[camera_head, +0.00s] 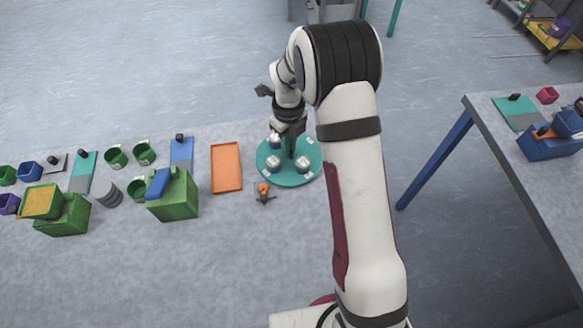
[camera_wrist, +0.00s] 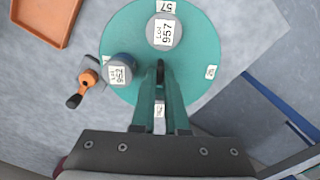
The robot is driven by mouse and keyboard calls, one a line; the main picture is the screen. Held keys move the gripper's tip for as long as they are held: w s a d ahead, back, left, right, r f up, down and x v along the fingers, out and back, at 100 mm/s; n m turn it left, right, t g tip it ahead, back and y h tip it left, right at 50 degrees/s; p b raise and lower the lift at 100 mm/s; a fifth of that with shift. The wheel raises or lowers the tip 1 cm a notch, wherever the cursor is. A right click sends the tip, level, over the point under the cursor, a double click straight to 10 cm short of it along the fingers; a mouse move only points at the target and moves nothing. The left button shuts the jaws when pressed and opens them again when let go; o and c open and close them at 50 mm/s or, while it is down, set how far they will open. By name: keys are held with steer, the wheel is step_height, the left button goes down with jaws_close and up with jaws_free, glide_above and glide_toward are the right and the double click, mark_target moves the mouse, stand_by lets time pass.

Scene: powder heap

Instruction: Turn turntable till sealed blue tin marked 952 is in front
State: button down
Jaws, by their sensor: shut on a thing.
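The round teal turntable (camera_head: 290,181) stands on the grey table; it also fills the upper middle of the wrist view (camera_wrist: 190,85). There, a blue-sided tin labelled 952 (camera_wrist: 119,70) sits on its left part, and a grey-topped tin labelled 957 (camera_wrist: 165,32) sits towards the top. In the head view, several small tins show on the disc, but their labels are too small to read. My gripper (camera_wrist: 160,72) reaches down to near the disc's middle, shut on a small dark part there that its fingers mostly hide.
An orange and black piece (camera_head: 264,191) lies just off the turntable's near left edge; it also shows in the wrist view (camera_wrist: 88,79). An orange tray (camera_head: 226,168) lies to the left. Green boxes (camera_head: 173,197) and cups stand further left. Bare table lies in front.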

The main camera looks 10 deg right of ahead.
steer(key=shift+m, duration=0.8)
steer(key=m, duration=0.4)
steer(key=c, duration=1.1)
jaws_free()
step_height(320, 180, up, 7)
steer(key=shift+r, duration=0.25)
